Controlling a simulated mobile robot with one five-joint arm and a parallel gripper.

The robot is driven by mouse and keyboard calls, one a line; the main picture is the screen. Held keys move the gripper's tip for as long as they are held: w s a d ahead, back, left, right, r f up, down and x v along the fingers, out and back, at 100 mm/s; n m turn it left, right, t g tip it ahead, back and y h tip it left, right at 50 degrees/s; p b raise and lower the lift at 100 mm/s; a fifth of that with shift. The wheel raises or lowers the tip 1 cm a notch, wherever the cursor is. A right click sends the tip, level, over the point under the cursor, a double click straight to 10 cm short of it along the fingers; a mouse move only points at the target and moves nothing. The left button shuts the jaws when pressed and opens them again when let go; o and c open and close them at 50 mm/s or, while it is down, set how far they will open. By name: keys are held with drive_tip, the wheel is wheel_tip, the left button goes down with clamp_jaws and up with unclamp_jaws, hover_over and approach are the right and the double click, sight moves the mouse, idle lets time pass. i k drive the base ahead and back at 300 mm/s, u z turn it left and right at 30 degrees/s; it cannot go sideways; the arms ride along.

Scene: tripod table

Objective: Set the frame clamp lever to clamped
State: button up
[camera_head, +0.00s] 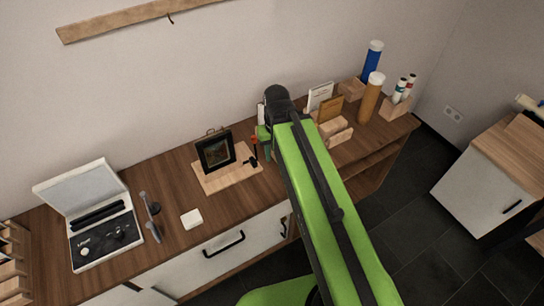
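A black picture frame (215,153) with a dark picture stands upright on a light wooden base (215,186) on the long counter. A small black clamp part (251,161) sits at the right end of this base. A small red piece (254,140) shows just above it, beside my arm; I cannot tell whether it is the lever's handle. The lever's position is too small to read. My gripper (265,147) is at the far end of my green arm, just right of the frame and close to the red piece. My arm mostly hides it, so its fingers are unclear.
Wooden holders (335,131), a blue tube (372,62) and a brown tube (371,98) stand at the right.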

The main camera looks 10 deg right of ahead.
sight(255, 149)
drive_tip(key=z, duration=0.05)
drive_tip(key=k, duration=0.55)
drive_tip(key=u, duration=0.2)
drive_tip(key=i, duration=0.9)
drive_tip(key=z, duration=0.15)
drive_tip(key=k, duration=1.05)
drive_tip(key=u, duration=1.6)
drive_tip(key=i, duration=0.3)
drive_tip(key=z, duration=0.1)
